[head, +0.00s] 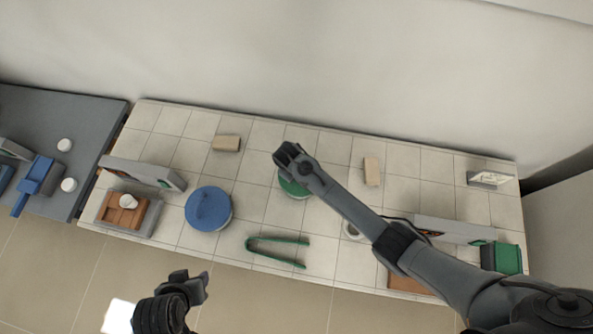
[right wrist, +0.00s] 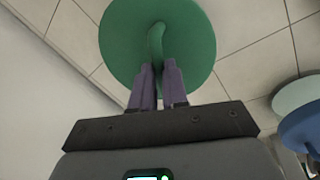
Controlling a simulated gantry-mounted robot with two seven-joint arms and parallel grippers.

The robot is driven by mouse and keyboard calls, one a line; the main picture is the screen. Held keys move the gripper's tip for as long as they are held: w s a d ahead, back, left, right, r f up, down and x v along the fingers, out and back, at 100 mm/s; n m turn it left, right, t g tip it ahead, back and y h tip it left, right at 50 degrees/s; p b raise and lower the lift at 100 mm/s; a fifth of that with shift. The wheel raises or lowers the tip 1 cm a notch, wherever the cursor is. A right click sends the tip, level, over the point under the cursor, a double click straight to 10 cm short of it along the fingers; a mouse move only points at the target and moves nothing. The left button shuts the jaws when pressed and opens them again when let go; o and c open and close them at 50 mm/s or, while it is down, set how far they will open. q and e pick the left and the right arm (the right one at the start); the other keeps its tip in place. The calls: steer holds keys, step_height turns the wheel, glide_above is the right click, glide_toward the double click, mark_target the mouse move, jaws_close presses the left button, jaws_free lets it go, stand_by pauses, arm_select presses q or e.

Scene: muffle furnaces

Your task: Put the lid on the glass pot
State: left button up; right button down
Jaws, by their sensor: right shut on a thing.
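The green round lid (head: 290,189) shows partly under my right arm in the head view, with a pale edge along its lower side. In the right wrist view the green lid (right wrist: 120,35) faces me with its curved handle. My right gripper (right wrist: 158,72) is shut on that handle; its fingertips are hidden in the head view. The lid hides what lies behind it, so I cannot tell whether it touches a pot. A pale round pot with a blue lid (head: 208,207) stands to the left. My left gripper (head: 191,281) is open and empty in front of the table.
Green tongs (head: 277,250) lie near the front edge. Tan blocks (head: 226,143) (head: 372,171) lie toward the back. A brown-topped unit (head: 121,210) stands left and a green box (head: 502,259) right. Bare tiles lie between the blue lid and my right arm.

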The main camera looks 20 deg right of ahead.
steer(key=c, duration=1.1)
jaws_free()
steer(key=shift+o, duration=0.2)
steer(key=shift+r, duration=0.15)
steer(key=v, duration=1)
steer(key=s+d+f+m+g+y+p, duration=0.1)
steer(key=s+d+f+g+p, duration=0.15)
steer(key=s, duration=0.85)
steer(key=s+d+f+g+p, duration=0.1)
steer(key=s+f, duration=0.2)
steer(key=s, duration=0.8)
steer(key=s+d+r+m+t+y+p, duration=0.15)
steer(key=s+d+r, duration=0.3)
steer(key=r, duration=0.45)
step_height(320, 180, up, 9)
steer(key=w+d+m+t, duration=0.1)
steer(key=w+t, duration=0.1)
steer(key=t, duration=0.2)
steer(key=shift+w+d+p, duration=0.3)
steer(key=shift+w+d, duration=0.05)
steer(key=shift+d, duration=0.05)
